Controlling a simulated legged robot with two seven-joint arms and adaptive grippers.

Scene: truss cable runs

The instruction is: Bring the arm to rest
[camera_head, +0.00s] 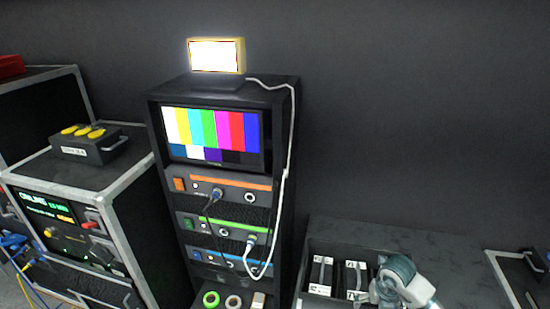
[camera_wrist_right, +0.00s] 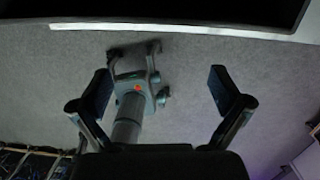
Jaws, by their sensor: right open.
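My right gripper (camera_wrist_right: 160,75) shows in the right wrist view with its two dark fingers spread wide. Nothing is between the fingers, and grey floor lies behind them. The right gripper's fingers cannot be made out there.
An equipment rack (camera_head: 289,180) with a colour-bar screen (camera_head: 212,128) and plugged cables stands at the centre. A road case (camera_head: 130,163) stands left, carrying a yellow-button box (camera_head: 90,146). A dark edge (camera_wrist_right: 180,12) crosses the wrist view's top.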

